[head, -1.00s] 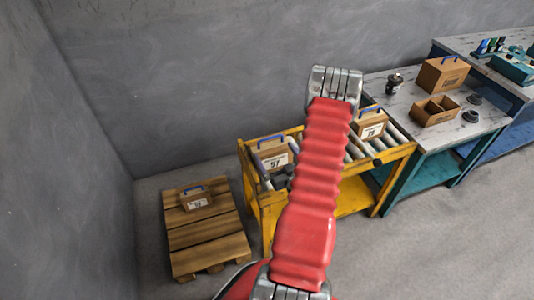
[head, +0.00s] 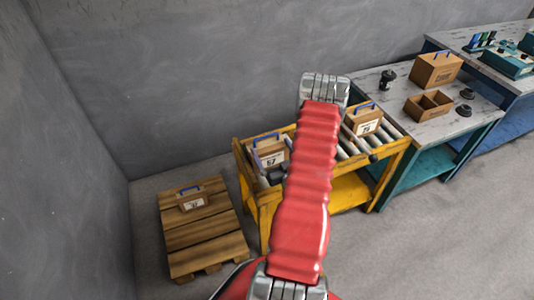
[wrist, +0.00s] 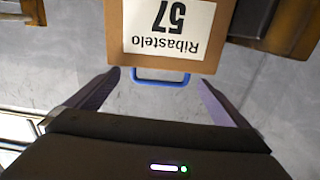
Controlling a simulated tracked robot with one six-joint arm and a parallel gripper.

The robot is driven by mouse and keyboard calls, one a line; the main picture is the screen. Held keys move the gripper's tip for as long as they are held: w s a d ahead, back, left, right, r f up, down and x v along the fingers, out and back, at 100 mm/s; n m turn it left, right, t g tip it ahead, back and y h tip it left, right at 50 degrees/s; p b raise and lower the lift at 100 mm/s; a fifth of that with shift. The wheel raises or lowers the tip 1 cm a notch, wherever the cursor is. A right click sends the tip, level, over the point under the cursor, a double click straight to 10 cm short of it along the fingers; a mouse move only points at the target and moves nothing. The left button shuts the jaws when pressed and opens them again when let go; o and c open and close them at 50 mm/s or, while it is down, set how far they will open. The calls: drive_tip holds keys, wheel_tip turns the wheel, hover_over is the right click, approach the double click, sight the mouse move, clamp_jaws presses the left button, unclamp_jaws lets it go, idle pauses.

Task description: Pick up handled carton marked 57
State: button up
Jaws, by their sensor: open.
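The carton marked 57 (head: 270,150) is a brown box with a white label and a blue handle, standing at the left end of the yellow roller cart. In the wrist view the carton (wrist: 204,42) shows upside down at the top, its label reading "Ribastelo 57". Its blue handle (wrist: 160,81) lies between the finger tips of my gripper (wrist: 158,77). The fingers are open, one on each side of the handle, with a gap to both. In the head view my red arm hides most of the gripper, just in front of the carton.
Another handled carton (head: 365,121) stands on the rollers of the yellow cart (head: 398,161) to the right. A third carton (head: 192,199) sits on a wooden pallet (head: 205,238) at left. A grey-topped bench (head: 395,112) holds a box and an open tray.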

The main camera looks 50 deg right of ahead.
sight(268, 146)
drive_tip(key=shift+x, duration=2.25)
drive_tip(key=shift+r+x, duration=0.15)
drive_tip(key=shift+x, duration=1.15)
drive_tip(key=shift+r+x, duration=0.15)
drive_tip(key=shift+x, duration=1.1)
drive_tip(key=shift+c, duration=0.6)
drive_tip(key=c, duration=1.8)
drive_tip(key=shift+w+r, duration=0.1)
drive_tip(key=shift+r, duration=0.05)
